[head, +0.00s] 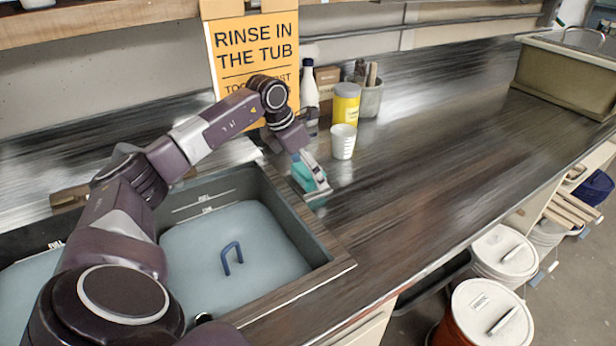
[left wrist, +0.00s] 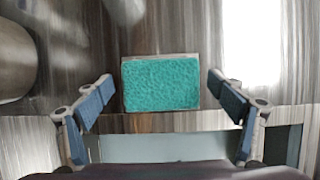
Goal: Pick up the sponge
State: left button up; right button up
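A teal, rough-faced sponge (left wrist: 160,84) lies between the two fingers of my left gripper (left wrist: 160,86) in the left wrist view. A gap shows on each side of it, so the fingers do not touch it. In the head view my left gripper (head: 314,180) is low over the counter, just right of the sink, and teal of the sponge (head: 302,176) shows beside it, partly hidden by the fingers. The left gripper is open. My right gripper is in neither view.
The sink tub (head: 240,250) with a blue handle is left of the gripper. A white cup (head: 343,141), yellow-labelled jar (head: 346,103) and white bottle (head: 309,88) stand behind. The counter (head: 430,160) to the right is clear.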

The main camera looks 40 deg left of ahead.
pick_arm(q)
jog(key=c, duration=0.9)
